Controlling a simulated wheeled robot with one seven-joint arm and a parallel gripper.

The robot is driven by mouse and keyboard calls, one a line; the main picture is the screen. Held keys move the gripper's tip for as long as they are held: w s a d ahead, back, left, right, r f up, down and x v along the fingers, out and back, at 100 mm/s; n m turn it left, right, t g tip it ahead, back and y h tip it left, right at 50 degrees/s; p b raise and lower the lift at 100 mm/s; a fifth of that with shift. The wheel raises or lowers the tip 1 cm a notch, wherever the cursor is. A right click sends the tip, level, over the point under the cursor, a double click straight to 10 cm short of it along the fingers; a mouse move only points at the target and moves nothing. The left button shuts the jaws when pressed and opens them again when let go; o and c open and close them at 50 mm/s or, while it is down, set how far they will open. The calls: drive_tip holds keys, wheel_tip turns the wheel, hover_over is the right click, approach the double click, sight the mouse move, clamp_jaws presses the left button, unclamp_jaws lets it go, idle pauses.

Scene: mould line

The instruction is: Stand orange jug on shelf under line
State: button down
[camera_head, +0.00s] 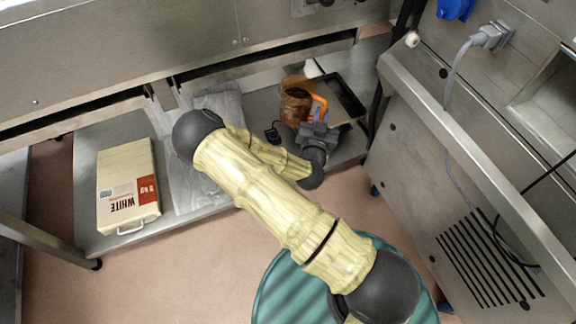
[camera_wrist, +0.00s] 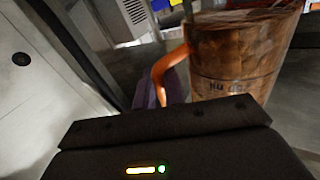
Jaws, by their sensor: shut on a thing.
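The orange jug (camera_head: 295,104) has a brown, stained see-through body and an orange handle. It is at the right part of the grey shelf (camera_head: 349,146) under the line. My gripper (camera_head: 316,116) reaches in from the front and is shut on the handle. In the wrist view the jug (camera_wrist: 238,55) looks roughly upright, with its handle (camera_wrist: 172,72) at the left of the body. The jug's base is hidden, so I cannot tell whether it touches the shelf. The fingertips are mostly hidden.
A black tray (camera_head: 350,103) lies close on the right of the jug. A small black object (camera_head: 273,132) is at its left. Clear plastic wrapping (camera_head: 183,187) and a white box (camera_head: 127,185) occupy the shelf's left. The machine's edge (camera_head: 262,72) overhangs the back; a steel cabinet (camera_head: 410,170) stands right.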

drive_tip(key=w+a+f+m+g+h+b, duration=0.1)
drive_tip(key=w+f+h+b, duration=0.1)
drive_tip(key=f, duration=1.2)
drive_tip(key=w+a+f+m+g+h+b, duration=0.1)
drive_tip(key=f+b, duration=0.6)
drive_tip(key=f, duration=0.8)
drive_tip(key=w+m+h, duration=0.1)
drive_tip(key=h, duration=0.1)
drive_tip(key=shift+w+g+h, duration=0.15)
drive_tip(key=shift+g+h, duration=0.15)
drive_tip(key=shift+h, duration=0.1)
drive_tip(key=shift+b, duration=0.3)
drive_tip(key=shift+f+b, duration=1.35)
drive_tip(key=shift+f, duration=1.1)
drive_tip(key=shift+f+b, duration=1.5)
drive_tip(key=shift+f, duration=0.95)
drive_tip(key=shift+f, duration=0.25)
